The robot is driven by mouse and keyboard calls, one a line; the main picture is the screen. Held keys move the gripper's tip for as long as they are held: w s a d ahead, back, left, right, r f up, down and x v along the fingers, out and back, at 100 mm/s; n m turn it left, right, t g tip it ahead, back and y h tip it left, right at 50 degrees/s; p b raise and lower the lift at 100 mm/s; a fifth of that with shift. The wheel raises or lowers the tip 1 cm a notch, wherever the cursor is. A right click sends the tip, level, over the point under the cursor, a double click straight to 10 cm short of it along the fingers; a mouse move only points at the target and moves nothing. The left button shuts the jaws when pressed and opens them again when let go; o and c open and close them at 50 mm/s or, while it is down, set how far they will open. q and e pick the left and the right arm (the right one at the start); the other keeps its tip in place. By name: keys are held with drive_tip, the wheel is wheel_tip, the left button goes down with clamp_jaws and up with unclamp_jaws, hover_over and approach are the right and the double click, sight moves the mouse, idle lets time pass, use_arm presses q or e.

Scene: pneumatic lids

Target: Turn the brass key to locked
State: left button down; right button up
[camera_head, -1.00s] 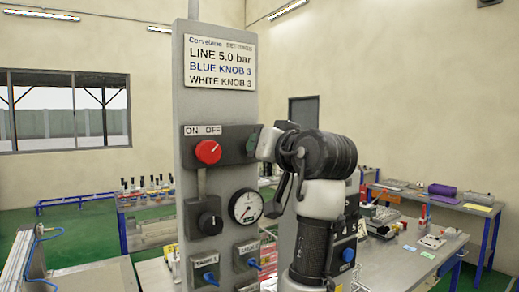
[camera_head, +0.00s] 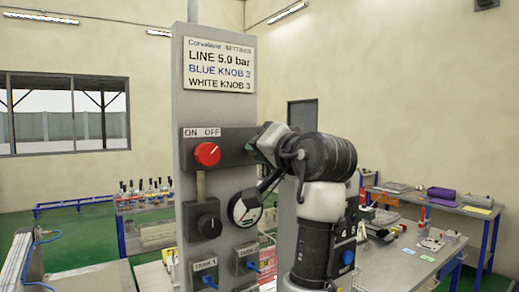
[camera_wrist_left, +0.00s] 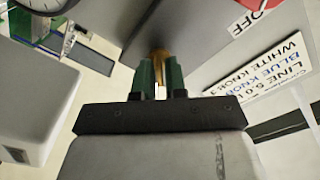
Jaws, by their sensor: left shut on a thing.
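The brass key (camera_wrist_left: 158,54) shows in the left wrist view as a small gold piece between the green-padded fingers, against the grey panel. My left gripper (camera_wrist_left: 160,72) is shut on it. In the head view the left gripper (camera_head: 256,146) is at the right end of the dark ON/OFF plate (camera_head: 236,143), right of the red knob (camera_head: 207,154). The key is hidden there by the gripper, and its lock marks cannot be read. My right gripper is in neither view.
Workbenches stand behind on both sides.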

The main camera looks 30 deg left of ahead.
use_arm(q)
drive_tip(key=shift+r, duration=0.15)
drive_tip(key=c, duration=1.3)
unclamp_jaws()
drive_tip(key=shift+d, duration=0.1)
drive_tip(key=shift+d, duration=0.1)
drive_tip(key=b+v, duration=0.5)
drive_tip(key=v, duration=0.5)
drive_tip(key=shift+s+d, duration=0.1)
drive_tip(key=shift+d, duration=0.15)
